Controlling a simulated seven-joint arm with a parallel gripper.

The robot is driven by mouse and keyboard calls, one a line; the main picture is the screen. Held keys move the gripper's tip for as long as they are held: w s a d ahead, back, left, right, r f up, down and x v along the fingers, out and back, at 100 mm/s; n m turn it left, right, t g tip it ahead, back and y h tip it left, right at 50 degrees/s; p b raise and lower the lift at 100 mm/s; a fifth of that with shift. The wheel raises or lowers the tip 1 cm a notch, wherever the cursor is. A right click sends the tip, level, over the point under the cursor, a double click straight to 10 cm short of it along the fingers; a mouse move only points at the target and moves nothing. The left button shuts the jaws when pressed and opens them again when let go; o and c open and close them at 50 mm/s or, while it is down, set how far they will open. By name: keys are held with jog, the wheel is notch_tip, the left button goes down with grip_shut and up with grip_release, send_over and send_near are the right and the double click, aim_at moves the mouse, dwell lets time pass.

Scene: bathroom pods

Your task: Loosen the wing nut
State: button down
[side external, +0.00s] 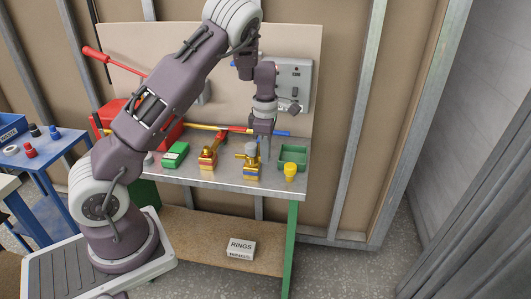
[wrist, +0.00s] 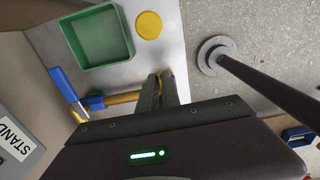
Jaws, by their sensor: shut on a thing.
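A coloured bar (side external: 283,133) runs along the back. A grey panel box (side external: 293,85) is on the backboard. The bench edge is close in front.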

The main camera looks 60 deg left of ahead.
jog(key=shift+w, duration=0.1)
jog(key=c, duration=1.6)
grip_release()
jog(key=shift+o, duration=0.2)
notch_tip(320, 180, up, 7)
jog(key=shift+r, duration=0.1)
jog(key=s+d+r+m+t+h, duration=0.2)
jog(key=s+d+r+m, duration=0.8)
jog(key=d+r+m, duration=0.25)
jog(key=s+d+r+m+t+y, duration=0.1)
jog(key=s+d+m, duration=0.2)
jog(key=s+m, duration=0.4)
jog(key=s+d+m+t+y, duration=0.1)
jog(key=s+d+m+t, duration=0.1)
jog(key=s+m, duration=0.5)
jog(key=s, duration=0.2)
jog(key=shift+s+d+r+m+t, duration=0.3)
jog(key=shift+d+r+m, duration=0.05)
jog(key=shift+d+r, duration=0.05)
